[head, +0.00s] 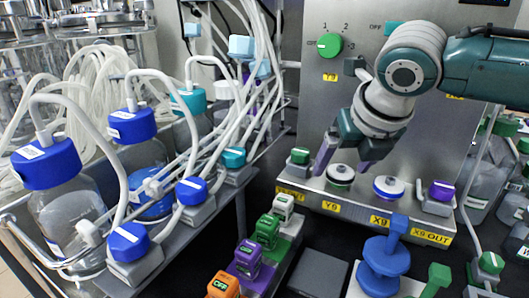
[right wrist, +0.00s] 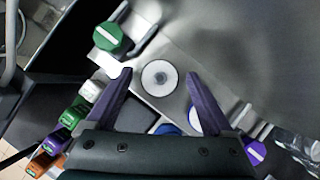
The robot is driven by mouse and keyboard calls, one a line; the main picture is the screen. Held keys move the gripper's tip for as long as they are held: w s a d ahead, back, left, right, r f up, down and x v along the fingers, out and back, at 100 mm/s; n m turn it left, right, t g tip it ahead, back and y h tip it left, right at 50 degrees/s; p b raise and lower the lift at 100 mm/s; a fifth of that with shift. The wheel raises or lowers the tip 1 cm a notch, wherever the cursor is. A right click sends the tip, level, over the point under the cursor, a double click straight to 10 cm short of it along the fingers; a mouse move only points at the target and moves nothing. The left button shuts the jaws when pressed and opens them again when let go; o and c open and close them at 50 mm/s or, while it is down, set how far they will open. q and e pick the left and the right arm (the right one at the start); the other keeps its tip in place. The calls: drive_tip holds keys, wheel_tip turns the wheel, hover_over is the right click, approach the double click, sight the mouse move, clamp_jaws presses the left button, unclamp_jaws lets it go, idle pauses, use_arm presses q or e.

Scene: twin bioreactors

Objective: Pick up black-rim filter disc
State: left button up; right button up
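The black-rim filter disc (head: 340,173) has a pale top and a dark edge. It sits on the steel ledge by the Y9 label, and it also shows in the right wrist view (right wrist: 160,77). My right gripper (head: 342,165) points down at this disc with its purple fingers open. In the right wrist view the fingertips (right wrist: 159,73) lie one on each side of the disc, with gaps showing. Whether the fingers are level with the disc or above it, I cannot tell. My left gripper is in neither view.
A blue-rim disc (head: 388,188) sits close by on the right, near the X9 label. A green-capped connector (head: 300,157) and a purple-capped one (head: 441,191) flank the discs. Blue-capped bottles (head: 48,165) and tubing crowd the left. A blue spool-shaped piece (head: 386,262) stands in front.

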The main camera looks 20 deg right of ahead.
drive_tip(key=c, duration=1.2)
drive_tip(key=shift+r, duration=0.1)
